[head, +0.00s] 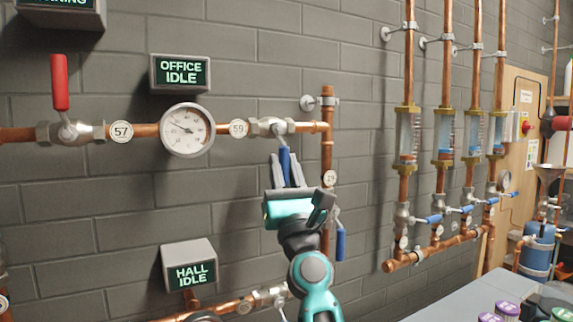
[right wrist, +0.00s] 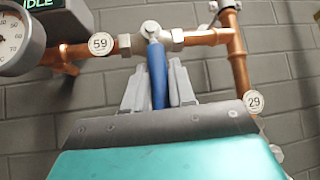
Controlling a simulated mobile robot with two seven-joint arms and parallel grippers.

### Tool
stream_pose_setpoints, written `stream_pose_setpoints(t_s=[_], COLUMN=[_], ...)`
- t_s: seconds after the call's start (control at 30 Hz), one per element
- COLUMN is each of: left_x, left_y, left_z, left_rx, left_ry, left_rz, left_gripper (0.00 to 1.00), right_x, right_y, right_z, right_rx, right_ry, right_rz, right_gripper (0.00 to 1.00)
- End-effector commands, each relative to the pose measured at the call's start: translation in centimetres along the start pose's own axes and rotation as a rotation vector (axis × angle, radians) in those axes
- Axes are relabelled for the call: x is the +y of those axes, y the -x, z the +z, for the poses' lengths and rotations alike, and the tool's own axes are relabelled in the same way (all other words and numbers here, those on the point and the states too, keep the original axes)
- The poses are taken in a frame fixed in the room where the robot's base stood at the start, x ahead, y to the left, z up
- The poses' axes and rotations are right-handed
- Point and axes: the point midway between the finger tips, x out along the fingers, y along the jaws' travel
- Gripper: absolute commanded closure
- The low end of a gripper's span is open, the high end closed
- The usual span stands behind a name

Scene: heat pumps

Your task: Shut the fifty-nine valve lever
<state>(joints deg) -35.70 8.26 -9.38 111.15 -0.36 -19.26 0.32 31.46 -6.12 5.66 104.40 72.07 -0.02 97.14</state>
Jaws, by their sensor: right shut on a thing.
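The fifty-nine valve (head: 270,127) sits on the copper pipe just right of its round 59 tag (head: 238,128). Its blue lever (head: 284,163) hangs down from the valve, across the line of the pipe. My right gripper (head: 288,170) comes up from below and is shut on the blue lever. In the right wrist view the lever (right wrist: 157,75) stands between the two grey fingers (right wrist: 158,88), below the valve body (right wrist: 152,38). The lower end of the lever is hidden by the gripper. My left gripper is not in view.
A round gauge (head: 187,130) and a valve with a raised red lever (head: 60,82) are to the left. A vertical copper pipe (head: 327,150) with tag 29 (head: 329,178) and another blue lever (head: 340,243) stands close right of my gripper. The HALL IDLE box (head: 189,266) is lower left.

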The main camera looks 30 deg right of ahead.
Motion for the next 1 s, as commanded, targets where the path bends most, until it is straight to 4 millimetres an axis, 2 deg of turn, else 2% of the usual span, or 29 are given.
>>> stream_pose_setpoints(t_s=[0.37, 0.4, 0.6, 1.0], left_x=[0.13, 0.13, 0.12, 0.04], left_y=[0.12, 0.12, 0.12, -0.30], left_z=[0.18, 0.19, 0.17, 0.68], left_rx=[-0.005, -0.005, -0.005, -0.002], left_ry=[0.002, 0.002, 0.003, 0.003], left_rz=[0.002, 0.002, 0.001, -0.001], left_gripper=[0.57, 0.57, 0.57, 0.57], right_x=[0.24, 0.24, 0.15, 0.29], right_y=[0.06, 0.05, 0.03, 0.51], right_z=[-0.10, -0.09, -0.05, -0.50], right_rx=[0.003, 0.003, 0.002, 0.001], right_ry=[-0.008, -0.008, -0.007, -0.004], right_rz=[0.000, 0.001, -0.001, -0.004], right_gripper=[1.00, 0.75, 0.56, 0.56])
